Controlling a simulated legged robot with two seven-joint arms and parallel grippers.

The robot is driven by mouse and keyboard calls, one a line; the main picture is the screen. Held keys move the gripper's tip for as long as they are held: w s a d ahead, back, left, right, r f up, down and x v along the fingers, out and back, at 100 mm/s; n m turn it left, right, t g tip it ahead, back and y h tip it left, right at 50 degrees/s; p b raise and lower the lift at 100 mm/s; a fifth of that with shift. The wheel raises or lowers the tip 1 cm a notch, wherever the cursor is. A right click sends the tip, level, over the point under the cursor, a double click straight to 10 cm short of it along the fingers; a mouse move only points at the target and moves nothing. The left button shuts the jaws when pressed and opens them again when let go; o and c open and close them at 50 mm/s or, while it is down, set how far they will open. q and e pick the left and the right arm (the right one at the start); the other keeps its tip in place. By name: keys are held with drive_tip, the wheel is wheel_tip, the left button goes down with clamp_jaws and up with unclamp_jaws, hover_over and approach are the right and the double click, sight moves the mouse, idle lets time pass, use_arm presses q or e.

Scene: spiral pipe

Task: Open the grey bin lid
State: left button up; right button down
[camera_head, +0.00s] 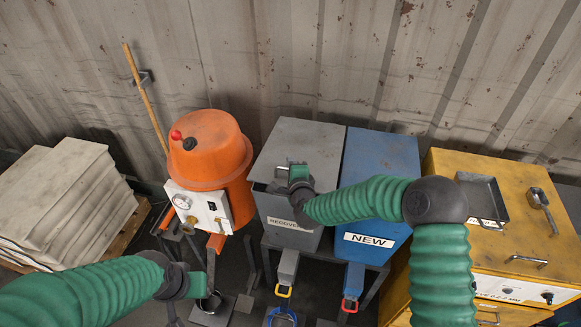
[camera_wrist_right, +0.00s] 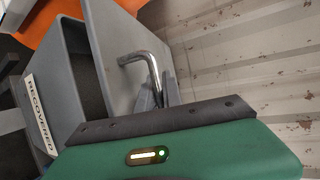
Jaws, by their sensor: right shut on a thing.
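The grey bin (camera_head: 291,225), marked RECOVERED, stands between the orange machine and the blue bin. Its grey lid (camera_head: 297,138) also shows in the right wrist view (camera_wrist_right: 112,45), tilted up from the bin (camera_wrist_right: 52,75) with a dark gap between them. My right gripper (camera_head: 297,176) is at the lid's bent metal handle. In the right wrist view the gripper's fingers (camera_wrist_right: 157,93) are shut on the handle (camera_wrist_right: 150,62). My left gripper (camera_head: 173,314) hangs low at the left near the bottom edge; its fingers are not clear.
The blue bin (camera_head: 377,158), marked NEW, stands close on the right, under my right arm. A yellow cabinet (camera_head: 450,165) with a metal tray is further right. The orange machine (camera_head: 214,155) is close on the left. A corrugated wall (camera_head: 330,60) stands behind.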

drive_tip(key=w+d+r+g+p, duration=0.1)
drive_tip(key=w+r+g+p, duration=0.1)
drive_tip(key=r+p, duration=0.5)
drive_tip(key=w+d+r+m+g+p, duration=0.1)
drive_tip(key=w+r+p, duration=0.4)
drive_tip(key=r+p, duration=0.3)
drive_tip(key=shift+w+d+g+p, duration=0.25)
drive_tip(key=shift+g+p, duration=0.15)
drive_tip(key=shift+p, duration=1.55)
